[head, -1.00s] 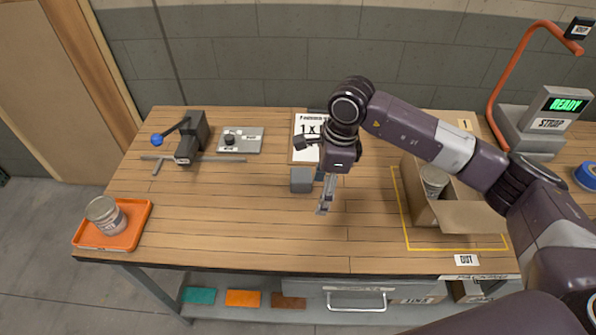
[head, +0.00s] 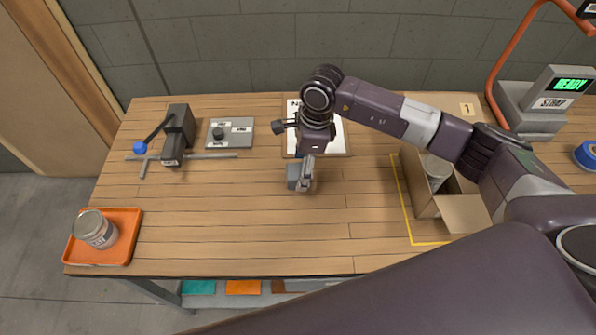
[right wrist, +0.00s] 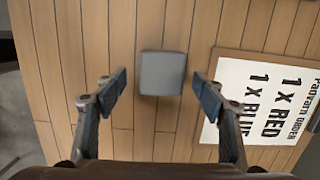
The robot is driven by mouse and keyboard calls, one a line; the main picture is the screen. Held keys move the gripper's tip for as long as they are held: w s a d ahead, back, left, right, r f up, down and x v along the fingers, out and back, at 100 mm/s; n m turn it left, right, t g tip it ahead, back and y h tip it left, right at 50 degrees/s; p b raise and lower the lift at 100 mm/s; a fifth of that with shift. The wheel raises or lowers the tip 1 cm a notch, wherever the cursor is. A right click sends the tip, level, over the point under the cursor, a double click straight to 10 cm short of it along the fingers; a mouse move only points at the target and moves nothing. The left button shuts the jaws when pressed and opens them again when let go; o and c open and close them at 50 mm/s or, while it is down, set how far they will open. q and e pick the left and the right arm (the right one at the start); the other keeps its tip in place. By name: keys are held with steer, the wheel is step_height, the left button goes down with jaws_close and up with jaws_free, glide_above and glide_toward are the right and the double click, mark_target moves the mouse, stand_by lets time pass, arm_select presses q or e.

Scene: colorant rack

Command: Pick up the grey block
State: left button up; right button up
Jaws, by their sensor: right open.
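The grey block (right wrist: 162,73) lies on the wooden table, and in the right wrist view it sits between my open fingers, with a gap on both sides. In the head view the grey block (head: 293,176) shows partly, behind and left of my right gripper (head: 307,180), which hides the rest of it. My right gripper (right wrist: 160,90) points down over the block, open and empty. My left gripper is not in view.
An order sheet on a clipboard (right wrist: 262,100) lies right beside the block. The front middle of the table is clear.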

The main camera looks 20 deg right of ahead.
mark_target(298, 171)
steer(key=shift+w+a+f+p, duration=0.15)
steer(key=shift+a+f+p, duration=0.05)
steer(key=shift+f, duration=0.4)
steer(key=shift+w+a+f+p, duration=0.1)
steer(key=shift+a+f+p, duration=0.1)
steer(key=shift+f, duration=0.85)
steer(key=c, duration=0.8)
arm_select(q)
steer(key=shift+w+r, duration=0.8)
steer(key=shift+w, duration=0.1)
arm_select(e)
steer(key=shift+r, duration=0.1)
steer(key=shift+c, duration=0.7)
steer(key=shift+r, duration=0.1)
